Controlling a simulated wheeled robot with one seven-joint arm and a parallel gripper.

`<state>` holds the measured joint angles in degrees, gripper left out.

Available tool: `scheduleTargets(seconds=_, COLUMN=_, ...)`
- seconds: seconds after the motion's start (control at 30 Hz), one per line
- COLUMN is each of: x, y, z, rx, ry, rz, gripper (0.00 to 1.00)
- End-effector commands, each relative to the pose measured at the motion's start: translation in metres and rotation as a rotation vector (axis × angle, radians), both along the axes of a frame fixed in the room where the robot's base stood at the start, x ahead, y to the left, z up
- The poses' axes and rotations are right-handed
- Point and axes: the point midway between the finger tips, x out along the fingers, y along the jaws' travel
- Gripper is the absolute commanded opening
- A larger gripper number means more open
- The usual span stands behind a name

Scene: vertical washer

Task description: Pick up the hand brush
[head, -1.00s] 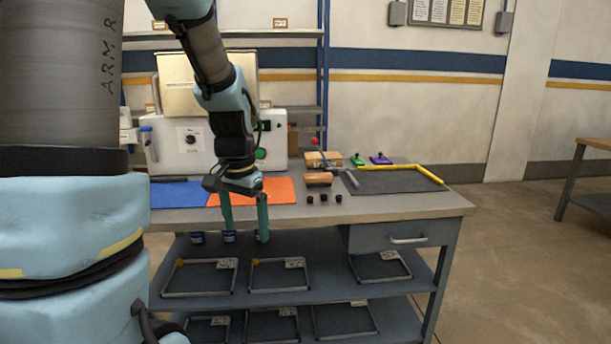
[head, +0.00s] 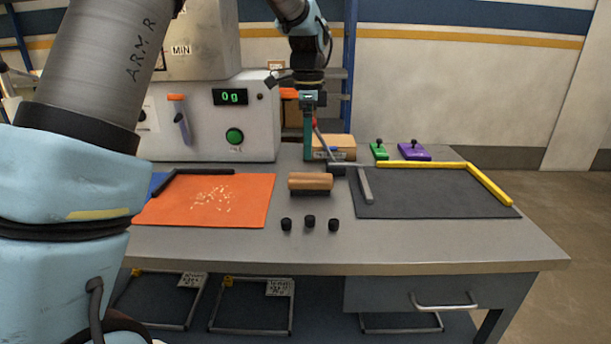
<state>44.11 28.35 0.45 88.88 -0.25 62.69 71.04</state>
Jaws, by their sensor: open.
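The hand brush (head: 310,181) appears to be the wooden block with a dark underside, lying on the grey workbench (head: 400,245) between the orange mat and the dark grey mat. My gripper (head: 308,155) points down and shows behind the brush in the picture, apart from it. It is seen nearly edge-on, so one teal finger covers most of the other. The gripper is open and nothing shows between its fingers. Its exact height above the bench is hard to tell.
The orange mat (head: 250,210) has pale crumbs on it. A white machine (head: 255,140) stands behind left.

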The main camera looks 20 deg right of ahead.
Motion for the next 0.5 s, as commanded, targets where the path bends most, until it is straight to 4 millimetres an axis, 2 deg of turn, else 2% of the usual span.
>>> scheduleTargets(seconds=0.3, x=0.000, y=-0.002, z=-0.043, rx=0.003, ry=0.003, rz=-0.008, gripper=0.97)
scheduleTargets(seconds=0.5, x=0.000, y=-0.003, z=-0.057, rx=0.003, ry=0.003, rz=-0.007, gripper=0.97)
